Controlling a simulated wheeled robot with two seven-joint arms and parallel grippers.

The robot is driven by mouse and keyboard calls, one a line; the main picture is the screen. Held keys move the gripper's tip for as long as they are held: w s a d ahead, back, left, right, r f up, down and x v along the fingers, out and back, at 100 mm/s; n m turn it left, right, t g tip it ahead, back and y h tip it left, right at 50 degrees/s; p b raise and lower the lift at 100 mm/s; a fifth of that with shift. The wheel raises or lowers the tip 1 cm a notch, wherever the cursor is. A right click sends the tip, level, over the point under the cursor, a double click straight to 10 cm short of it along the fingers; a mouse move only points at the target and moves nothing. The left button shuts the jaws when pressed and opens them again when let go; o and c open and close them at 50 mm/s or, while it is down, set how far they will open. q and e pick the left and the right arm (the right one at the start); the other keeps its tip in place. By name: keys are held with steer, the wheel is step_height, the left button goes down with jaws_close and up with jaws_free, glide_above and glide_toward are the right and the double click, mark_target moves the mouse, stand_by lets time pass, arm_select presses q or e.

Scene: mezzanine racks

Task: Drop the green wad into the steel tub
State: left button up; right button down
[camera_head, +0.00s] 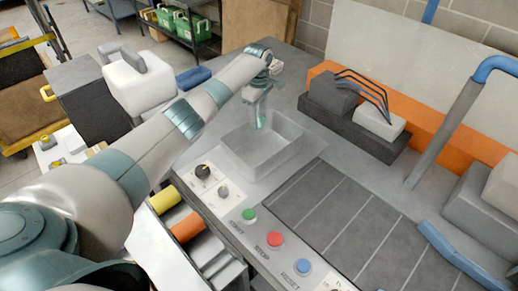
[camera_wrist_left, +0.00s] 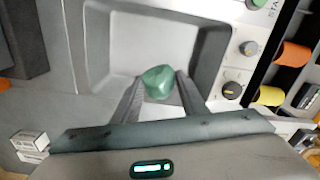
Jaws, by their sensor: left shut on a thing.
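The green wad (camera_wrist_left: 158,82) is small and crumpled, and it sits between the fingertips of my left gripper (camera_wrist_left: 160,88) in the left wrist view. In the head view the left gripper (camera_head: 259,118) points down over the steel tub (camera_head: 290,157), and a bit of the green wad (camera_head: 260,120) shows at its tips. The tub is a grey square basin set in the worktop; its rim also shows in the left wrist view (camera_wrist_left: 215,50). The wad appears above the tub's floor, near its back wall. The tub looks empty. My right gripper is not in view.
A control panel with knobs and green, red and blue buttons (camera_head: 275,239) lies in front of the tub. A dark block with cables (camera_head: 335,95) stands behind right. A grey ribbed surface (camera_head: 345,215) lies to the right.

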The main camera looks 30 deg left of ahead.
arm_select(q)
steer(key=shift+f, duration=0.1)
stand_by(0.3)
steer(key=shift+f+b, duration=0.5)
steer(key=shift+f, duration=0.4)
step_height(320, 180, down, 3)
steer(key=shift+r+b, duration=0.2)
steer(key=shift+b, duration=0.8)
steer(key=shift+f+b, duration=0.7)
steer(key=shift+b, duration=0.05)
steer(key=o, duration=1.1)
steer(key=shift+r, duration=0.2)
